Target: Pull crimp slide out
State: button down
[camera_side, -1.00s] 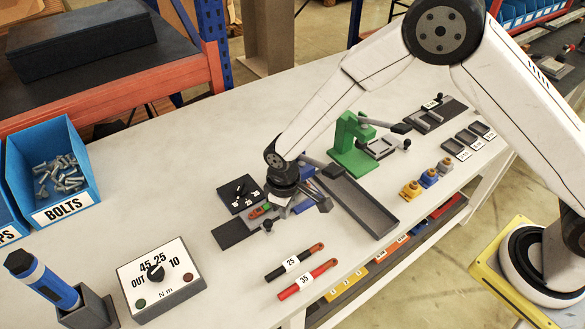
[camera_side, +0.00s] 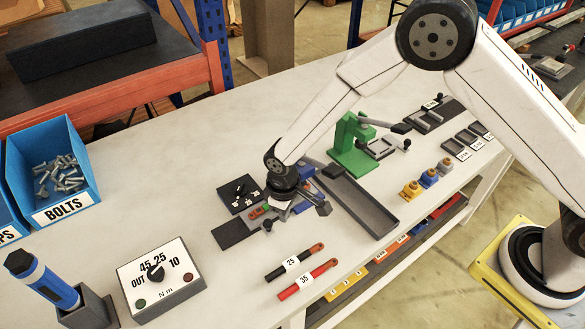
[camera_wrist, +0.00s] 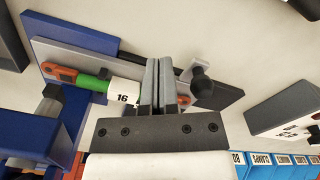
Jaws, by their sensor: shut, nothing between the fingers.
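My gripper (camera_wrist: 160,65) is shut and empty, its two grey fingers together in the wrist view. The fingers appear beside the knob; contact cannot be told. Behind the fingers lies a green part with orange ends and a white "16" label (camera_wrist: 122,98), by a blue fixture (camera_wrist: 38,133). In the side view my wrist covers much of this fixture; the knob (camera_side: 267,226) shows at its front. A green press (camera_side: 350,146) also has a knobbed slide (camera_side: 381,148). Which is the crimp slide is unclear.
A long grey tray (camera_side: 357,205) lies right of the fixture. Black "25" (camera_side: 292,262) and red "35" (camera_side: 307,279) parts lie in front. A dial box (camera_side: 160,280) and blue bolts bin (camera_side: 52,178) stand left.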

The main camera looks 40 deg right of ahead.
jog(key=shift+a, duration=4.75)
jog(key=shift+d+r, duration=0.1)
jog(key=shift+r, duration=0.05)
jog(key=shift+d+r, duration=0.7)
jog(key=shift+r, duration=0.1)
jog(key=shift+r, duration=0.2)
jog(key=shift+r, duration=2.35)
notch_tip(320, 180, up, 8)
